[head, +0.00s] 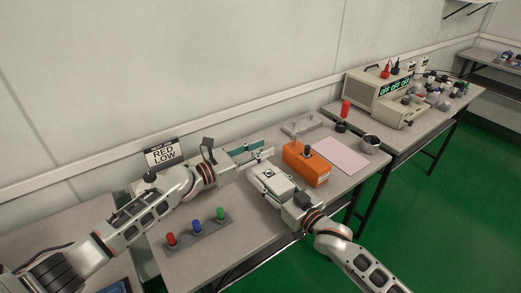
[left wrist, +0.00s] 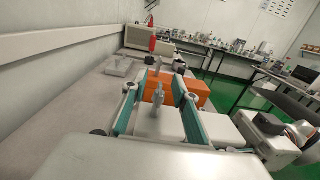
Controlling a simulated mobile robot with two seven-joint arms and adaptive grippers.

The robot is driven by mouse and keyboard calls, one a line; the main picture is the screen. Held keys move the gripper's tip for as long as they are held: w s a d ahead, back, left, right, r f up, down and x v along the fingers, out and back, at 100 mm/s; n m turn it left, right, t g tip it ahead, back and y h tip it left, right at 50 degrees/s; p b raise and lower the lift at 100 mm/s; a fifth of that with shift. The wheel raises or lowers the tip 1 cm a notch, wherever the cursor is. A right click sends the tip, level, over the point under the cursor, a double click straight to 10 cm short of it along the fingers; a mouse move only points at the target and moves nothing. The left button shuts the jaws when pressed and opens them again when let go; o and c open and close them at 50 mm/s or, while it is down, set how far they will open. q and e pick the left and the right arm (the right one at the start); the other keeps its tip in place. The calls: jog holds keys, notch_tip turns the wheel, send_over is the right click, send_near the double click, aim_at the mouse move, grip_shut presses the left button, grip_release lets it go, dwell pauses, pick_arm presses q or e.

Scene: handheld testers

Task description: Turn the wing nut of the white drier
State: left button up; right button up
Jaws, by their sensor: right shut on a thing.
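The white drier (head: 267,176) is a pale box near the table's front edge in the head view. It also shows in the left wrist view (left wrist: 152,126), with a small grey upright piece (left wrist: 159,94), seemingly the wing nut, on top. My left gripper (head: 266,151) is open, its teal-padded fingers reaching past the drier's far side. In the left wrist view the grey piece appears between these fingers, apart from both. My right gripper (head: 288,196) comes from the front right and is shut on the white drier; its fingertips are hard to make out.
An orange box (head: 300,168) with a black knob stands just right of the drier. A button strip (head: 198,238) lies at front left.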

pick_arm(q)
jog(key=v, duration=0.7)
jog(key=shift+s+a, duration=0.2)
jog(key=shift+a, duration=0.05)
pick_arm(e)
jog(key=o, duration=1.1)
jog(key=shift+o, duration=0.2)
